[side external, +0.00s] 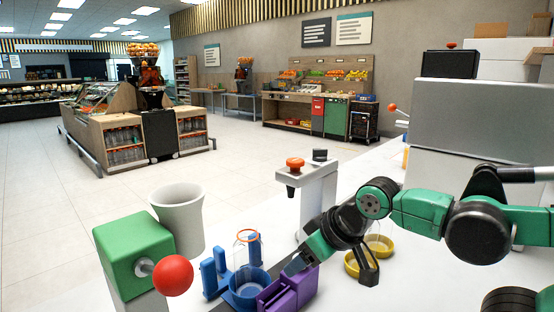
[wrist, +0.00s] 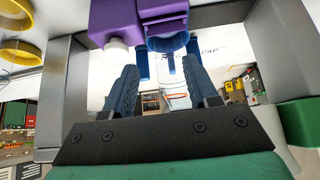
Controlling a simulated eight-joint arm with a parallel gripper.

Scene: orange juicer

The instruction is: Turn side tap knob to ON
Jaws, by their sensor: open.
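A white tap stand (side external: 312,195) is behind my gripper in the side view, with an orange knob (side external: 295,163) and a black knob (side external: 320,155) on top. I cannot tell which knob is the side tap knob, nor its setting. A purple block (side external: 288,288) stands at the front; in the wrist view the block (wrist: 112,20) has a white round knob (wrist: 117,44) on it. My gripper (side external: 332,268) is open, low over the counter by the purple block. In the wrist view the two dark fingers (wrist: 162,85) are apart, with nothing gripped between them.
A clear bottle with an orange rim (side external: 247,237) stands in a blue holder (side external: 212,278) left of the purple block. A green box (side external: 125,252) with a red ball (side external: 172,275) and a white cup (side external: 180,215) are further left.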

